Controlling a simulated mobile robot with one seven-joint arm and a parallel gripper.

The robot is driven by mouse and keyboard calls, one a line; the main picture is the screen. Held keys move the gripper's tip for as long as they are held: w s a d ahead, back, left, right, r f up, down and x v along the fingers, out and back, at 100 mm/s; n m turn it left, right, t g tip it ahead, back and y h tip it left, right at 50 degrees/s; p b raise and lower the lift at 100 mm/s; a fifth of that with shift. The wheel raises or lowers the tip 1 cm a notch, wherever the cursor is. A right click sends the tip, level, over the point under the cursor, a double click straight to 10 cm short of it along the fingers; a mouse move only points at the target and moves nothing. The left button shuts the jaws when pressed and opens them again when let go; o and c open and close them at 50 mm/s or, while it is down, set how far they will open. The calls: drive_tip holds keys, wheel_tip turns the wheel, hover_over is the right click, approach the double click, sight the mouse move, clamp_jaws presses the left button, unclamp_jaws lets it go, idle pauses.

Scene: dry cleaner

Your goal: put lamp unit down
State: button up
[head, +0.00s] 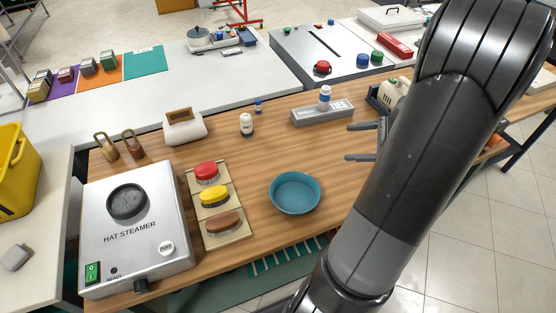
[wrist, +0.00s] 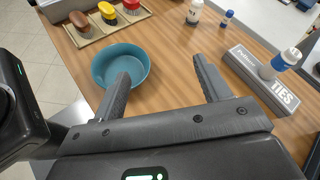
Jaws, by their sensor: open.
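My gripper (head: 349,142) is open and empty over the right part of the wooden table (head: 325,160). No thing is clearly recognisable as the lamp unit. A cream device with a dark base (head: 390,93) stands behind my gripper, partly hidden by my arm; I cannot tell whether it is the lamp unit. A teal bowl (head: 295,193) sits left of my gripper, and also shows beside the left finger in the wrist view (wrist: 105,83).
The brush tray (head: 232,232) and hat steamer (head: 137,232) stand at left. A small white bottle (head: 247,125) stands mid-table. Bare wood surrounds the bowl.

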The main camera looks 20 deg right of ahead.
drive_tip(key=s+a+r+n+g+h, duration=0.1)
drive_tip(key=s+a+r+n+h, duration=0.1)
drive_tip(key=a+n, duration=0.5)
drive_tip(key=s+a+r+n+g+h, duration=0.1)
drive_tip(key=s+a+r+n+h, duration=0.2)
drive_tip(key=a+r+n, duration=0.3)
drive_tip(key=s+a+r+n+g+h, duration=0.1)
drive_tip(key=s+a+r+n+h, duration=0.2)
drive_tip(key=a+n, duration=0.6)
drive_tip(key=a+r+h, duration=0.1)
drive_tip(key=a, duration=0.3)
drive_tip(key=shift+r+h, duration=0.2)
drive_tip(key=shift+h, duration=0.2)
